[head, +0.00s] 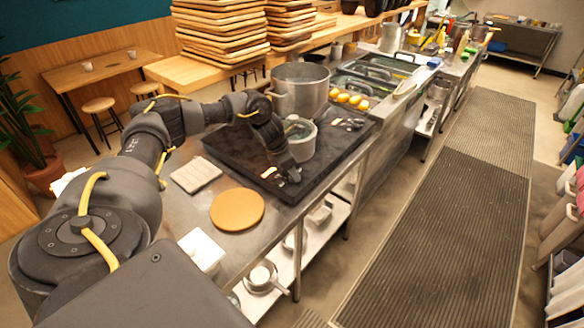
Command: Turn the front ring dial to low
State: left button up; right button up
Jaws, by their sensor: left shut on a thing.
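The black cooktop (232,145) lies on the steel counter. My left arm reaches in from the left, and my left gripper (281,174) points down at the cooktop's near part, just left of the small pot. Its fingers are shut at the cooktop surface, on what seems to be the front ring dial. The dial itself is hidden by the fingers, so its setting cannot be read. Small pale marks show beside the fingertips. My right gripper is not in view.
A large steel pot (300,88) stands behind the small pot. A round orange-brown board (237,209), a pale folded cloth (196,175) and a white container (201,250) are on the near counter. Stacked wooden trays (220,35) stand at the back. The floor mat at right is clear.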

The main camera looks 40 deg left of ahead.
pick_arm(q)
jog(key=n, duration=0.1)
jog(key=n+y+p, duration=0.1)
jog(key=n, duration=0.1)
jog(key=n+p, duration=0.1)
jog(key=shift+s+d+r+n+t+y, duration=0.1)
jog(key=shift+d+r+n+t+y, duration=0.05)
jog(key=shift+d+n+t+y, duration=0.2)
jog(key=n+y+p, duration=0.1)
jog(key=n+p, duration=0.1)
jog(key=n, duration=0.1)
jog(key=shift+d+n+y+p, duration=0.1)
jog(key=shift+n+y+p, duration=0.65)
jog(key=shift+n, duration=0.5)
jog(key=o, duration=1)
